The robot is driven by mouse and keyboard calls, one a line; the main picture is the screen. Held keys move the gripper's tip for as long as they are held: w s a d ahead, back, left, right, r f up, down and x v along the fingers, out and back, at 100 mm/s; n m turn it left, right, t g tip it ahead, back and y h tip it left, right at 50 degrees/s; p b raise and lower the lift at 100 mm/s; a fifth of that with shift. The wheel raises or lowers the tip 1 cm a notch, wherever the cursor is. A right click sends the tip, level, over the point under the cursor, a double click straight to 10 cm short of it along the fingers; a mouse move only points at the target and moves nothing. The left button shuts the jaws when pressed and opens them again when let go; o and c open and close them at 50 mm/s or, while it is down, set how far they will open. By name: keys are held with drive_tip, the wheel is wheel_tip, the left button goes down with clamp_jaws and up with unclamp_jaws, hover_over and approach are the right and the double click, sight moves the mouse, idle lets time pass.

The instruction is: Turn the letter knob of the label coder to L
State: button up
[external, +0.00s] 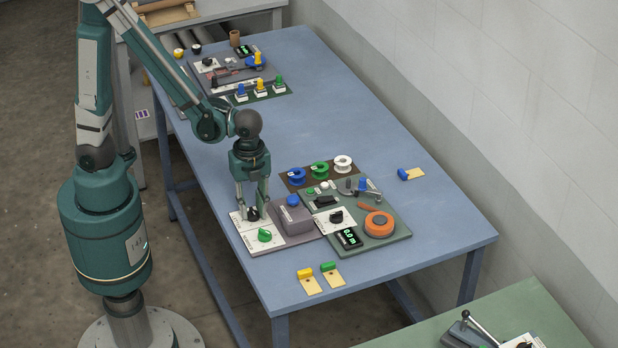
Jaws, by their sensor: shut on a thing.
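The label coder (283,243) stands at the near left of the blue table. It has a white panel with a black knob (253,214) and a green knob (264,235), and a grey box (296,217) with a blue button on top. My gripper (252,211) points straight down over the panel, its fingers shut on the black knob. The green knob is free, just in front of the gripper. The fingers partly hide the black knob. The letters and the knob's pointer are too small to read.
Right of the coder is a green board (385,233) with an orange reel (379,224), a display (349,238) and a black knob (336,216). Blue, green and white spools (319,170) stand behind. Yellow tags (310,284) lie near the front edge. The table's right side is mostly clear.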

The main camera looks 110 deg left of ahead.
sight(253, 211)
drive_tip(key=m, duration=0.5)
drive_tip(key=shift+b, duration=0.3)
drive_tip(key=shift+m, duration=0.4)
drive_tip(key=o, duration=0.9)
drive_tip(key=shift+r, duration=0.15)
drive_tip(key=shift+r, duration=5.85)
